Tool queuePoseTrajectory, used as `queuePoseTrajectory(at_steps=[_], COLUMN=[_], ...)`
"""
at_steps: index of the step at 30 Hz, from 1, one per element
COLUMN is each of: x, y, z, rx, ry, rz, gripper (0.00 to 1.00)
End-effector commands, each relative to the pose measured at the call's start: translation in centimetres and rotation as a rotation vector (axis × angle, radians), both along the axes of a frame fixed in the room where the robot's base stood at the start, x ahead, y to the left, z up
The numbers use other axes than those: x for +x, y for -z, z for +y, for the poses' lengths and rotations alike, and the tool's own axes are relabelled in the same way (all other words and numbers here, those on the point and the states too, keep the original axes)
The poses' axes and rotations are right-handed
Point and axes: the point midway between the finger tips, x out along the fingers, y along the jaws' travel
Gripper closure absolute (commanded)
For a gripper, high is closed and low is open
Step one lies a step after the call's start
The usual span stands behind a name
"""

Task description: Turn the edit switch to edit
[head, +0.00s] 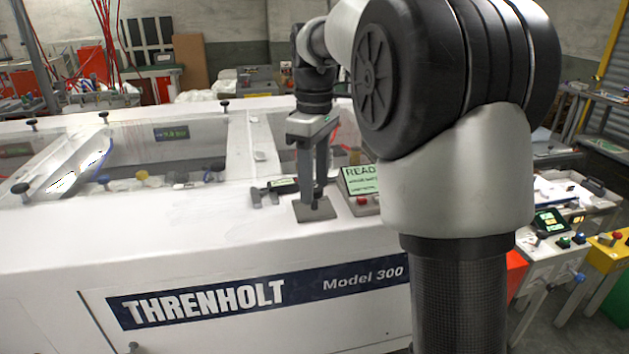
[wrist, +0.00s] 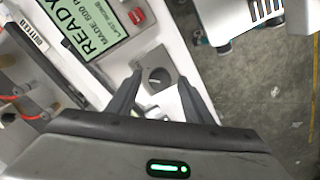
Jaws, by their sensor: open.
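A round dark knob (wrist: 157,78) with a pale pointer mark sits on a grey plate (wrist: 153,58) in the wrist view; it looks like the edit switch, but I cannot read any label. My gripper (wrist: 159,77) is open, with one finger on each side of the knob as seen from the wrist. I cannot tell whether the fingers touch it. In the head view my gripper (head: 313,196) points down over the grey plate (head: 314,211) on the white machine top; the knob is hidden there behind or between the fingers.
A READY screen (head: 359,179) stands close to the right of my gripper, with a red button (head: 362,200) below it. A small grey fixture (head: 268,192) is just to the left. The white machine front (head: 190,250) reads THRENHOLT Model 300. A side table (head: 565,205) stands right.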

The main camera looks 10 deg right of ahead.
Motion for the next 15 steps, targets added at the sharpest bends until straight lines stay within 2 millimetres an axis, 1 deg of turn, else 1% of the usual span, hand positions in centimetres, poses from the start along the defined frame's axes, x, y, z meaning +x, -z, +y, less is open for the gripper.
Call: queuePoseTrajectory(at_steps=[4, 5, 9, 12, 15], x=[-0.01, -0.01, -0.01, -0.02, -0.02], y=[-0.01, -0.01, -0.02, -0.02, -0.22], z=[0.01, 0.01, 0.01, 0.01, 0.01], rx=[0.0, 0.0, 0.0, 0.0, 0.0], ry=[0.0, 0.0, 0.0, 0.0, 0.023], rz=[0.0, 0.0, 0.0, 0.001, 0.001], gripper=[0.54, 0.57, 0.81, 0.95, 0.95])
